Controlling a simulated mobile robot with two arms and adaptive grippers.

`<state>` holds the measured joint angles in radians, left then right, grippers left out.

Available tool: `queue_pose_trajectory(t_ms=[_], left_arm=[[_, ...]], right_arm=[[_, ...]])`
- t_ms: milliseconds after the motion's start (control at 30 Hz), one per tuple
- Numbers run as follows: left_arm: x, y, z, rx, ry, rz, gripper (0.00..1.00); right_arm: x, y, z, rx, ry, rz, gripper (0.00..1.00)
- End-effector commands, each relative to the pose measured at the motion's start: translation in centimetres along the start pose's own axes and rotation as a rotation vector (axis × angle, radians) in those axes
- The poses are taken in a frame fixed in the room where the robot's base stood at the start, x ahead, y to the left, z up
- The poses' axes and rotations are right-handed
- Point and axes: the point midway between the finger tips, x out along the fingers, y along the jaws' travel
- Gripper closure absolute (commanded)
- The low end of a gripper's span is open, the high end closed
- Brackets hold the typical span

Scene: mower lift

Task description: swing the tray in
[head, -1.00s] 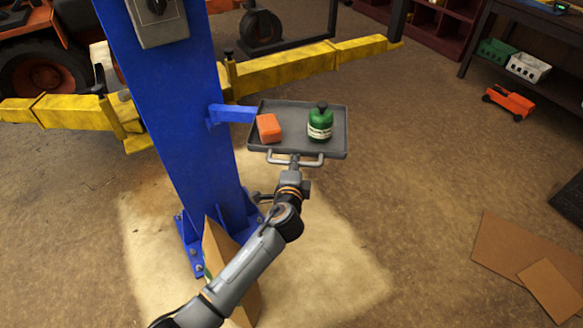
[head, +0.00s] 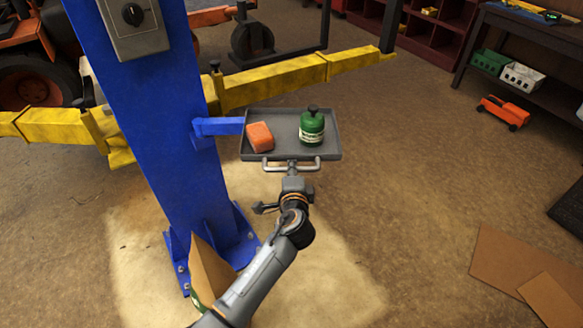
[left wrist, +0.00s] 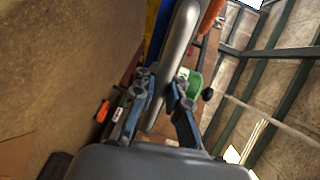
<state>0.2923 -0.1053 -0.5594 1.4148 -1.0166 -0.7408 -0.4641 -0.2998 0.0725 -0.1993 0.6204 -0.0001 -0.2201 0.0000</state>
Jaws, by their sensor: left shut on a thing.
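The grey tray (head: 275,120) is held out to the right of the blue post (head: 150,120) by a short blue arm (head: 218,126). An orange block (head: 259,136) and a green bottle with a dark cap (head: 311,127) stand on it. A grey bar handle (head: 305,167) runs along its front edge. My left gripper (head: 292,170) is shut on this handle at its middle. In the left wrist view the handle bar (left wrist: 172,65) passes between the fingers. The green bottle (left wrist: 194,84) is partly hidden behind them. My right gripper is not in view.
Yellow lift arms (head: 290,80) stretch behind the post. A bag-like brown item (head: 211,272) stands at the post's foot, close to my left arm. Cardboard sheets (head: 520,270) lie on the floor at right. The floor right of the tray is clear.

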Motion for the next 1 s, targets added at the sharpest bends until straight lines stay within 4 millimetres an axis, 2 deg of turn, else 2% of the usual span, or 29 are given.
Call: queue_pose_trajectory(t_ms=[33, 133, 167, 433, 567, 667, 1000], left_arm=[[-0.2, 0.2, -0.5, -0.004, 0.011, 0.004, 0.86], [-0.2, 0.2, -0.4, -0.004, 0.008, 0.003, 0.66], [-0.1, 0.1, -0.4, -0.003, 0.008, 0.003, 0.64], [-0.1, 0.1, -0.1, -0.001, 0.003, 0.001, 0.64], [-0.8, 0.1, -0.1, -0.001, 0.002, 0.002, 0.64], [-2.2, 0.2, -0.1, -0.002, 0.003, 0.002, 0.64], [-9.3, 0.2, -0.2, -0.002, 0.006, 0.003, 0.64]], right_arm=[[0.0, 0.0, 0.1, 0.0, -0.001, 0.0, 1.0], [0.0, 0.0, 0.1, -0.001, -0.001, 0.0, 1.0], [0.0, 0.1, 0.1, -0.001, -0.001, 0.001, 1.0], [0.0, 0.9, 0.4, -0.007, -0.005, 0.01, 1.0], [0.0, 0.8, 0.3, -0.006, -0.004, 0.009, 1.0], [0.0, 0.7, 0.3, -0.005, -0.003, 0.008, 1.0], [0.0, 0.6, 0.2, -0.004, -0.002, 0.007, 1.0]])
